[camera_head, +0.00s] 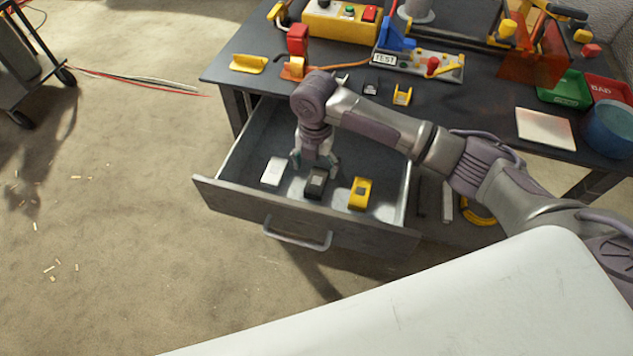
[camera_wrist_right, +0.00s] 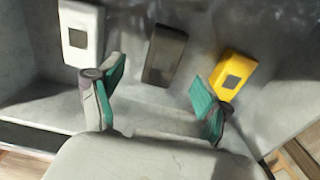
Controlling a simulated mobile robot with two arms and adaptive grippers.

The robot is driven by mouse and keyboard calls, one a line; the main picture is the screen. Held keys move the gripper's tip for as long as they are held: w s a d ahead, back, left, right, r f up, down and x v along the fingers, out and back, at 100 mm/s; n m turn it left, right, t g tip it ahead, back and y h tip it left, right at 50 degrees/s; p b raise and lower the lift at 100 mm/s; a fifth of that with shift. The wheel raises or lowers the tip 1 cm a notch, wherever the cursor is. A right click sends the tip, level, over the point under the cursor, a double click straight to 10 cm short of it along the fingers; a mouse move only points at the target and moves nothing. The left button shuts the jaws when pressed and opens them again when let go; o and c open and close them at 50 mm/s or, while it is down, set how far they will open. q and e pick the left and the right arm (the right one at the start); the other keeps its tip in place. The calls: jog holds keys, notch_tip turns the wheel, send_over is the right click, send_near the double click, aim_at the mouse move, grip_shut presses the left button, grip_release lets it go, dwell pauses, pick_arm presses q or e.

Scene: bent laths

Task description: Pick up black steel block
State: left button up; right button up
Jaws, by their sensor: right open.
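The black steel block (camera_head: 316,184) lies in the open drawer (camera_head: 238,203), between a white block (camera_head: 273,171) and a yellow block (camera_head: 360,193). In the right wrist view the black block (camera_wrist_right: 165,55) lies ahead of and between the fingertips, apart from both. My right gripper (camera_head: 315,167) is above the drawer, pointing down, just behind the black block. Its green-padded fingers are wide apart and empty in the right wrist view (camera_wrist_right: 160,92). The white block (camera_wrist_right: 80,33) and yellow block (camera_wrist_right: 233,75) flank it there. My left gripper is not in view.
The drawer's front with its handle (camera_head: 297,236) and its side walls surround the blocks. The dark table (camera_head: 480,105) above holds a yellow box (camera_head: 338,22), a TEST fixture (camera_head: 420,63), a green bin (camera_head: 566,90) and a blue bowl (camera_head: 612,130). Floor at left is mostly clear.

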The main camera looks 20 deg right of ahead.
aim_at(317, 180)
jog(key=shift+f, duration=0.3)
jog(key=f, duration=0.4)
jog(key=shift+s+d+f, duration=0.15)
jog(key=shift+s+f, duration=0.05)
jog(key=shift+f, duration=0.2)
jog(key=shift+c, duration=0.5)
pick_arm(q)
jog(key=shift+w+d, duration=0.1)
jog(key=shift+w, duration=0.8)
pick_arm(e)
jog(key=c, duration=1.3)
